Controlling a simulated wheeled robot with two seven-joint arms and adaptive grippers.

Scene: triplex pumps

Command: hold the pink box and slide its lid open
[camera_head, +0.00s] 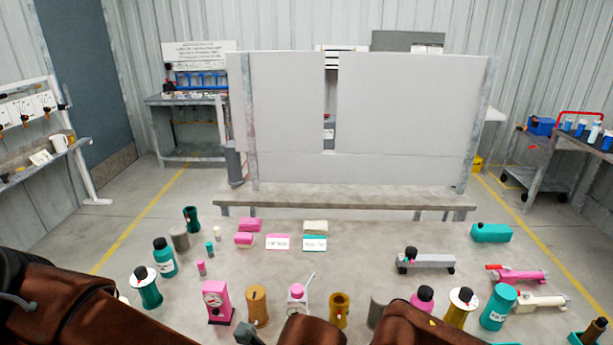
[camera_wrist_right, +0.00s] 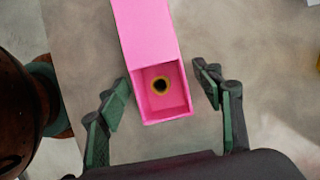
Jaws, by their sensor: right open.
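In the right wrist view a pink box (camera_wrist_right: 150,35) lies on a grey surface. Its upper part is covered by a flat pink face. My right gripper (camera_wrist_right: 161,82) is open, with one finger on each side of the near end and a gap at both sides. In the head view, two pink boxes (camera_head: 249,224) sit on the table, one in front of the other. I cannot tell which box the wrist view shows. My left gripper is not clearly seen.
The table (camera_head: 340,262) holds several pumps and bottles, such as a pink pump (camera_head: 217,300) and a teal bottle (camera_head: 499,306). Cards (camera_head: 278,242) lie beside the boxes. A brown rounded part shows at the left edge of the wrist view.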

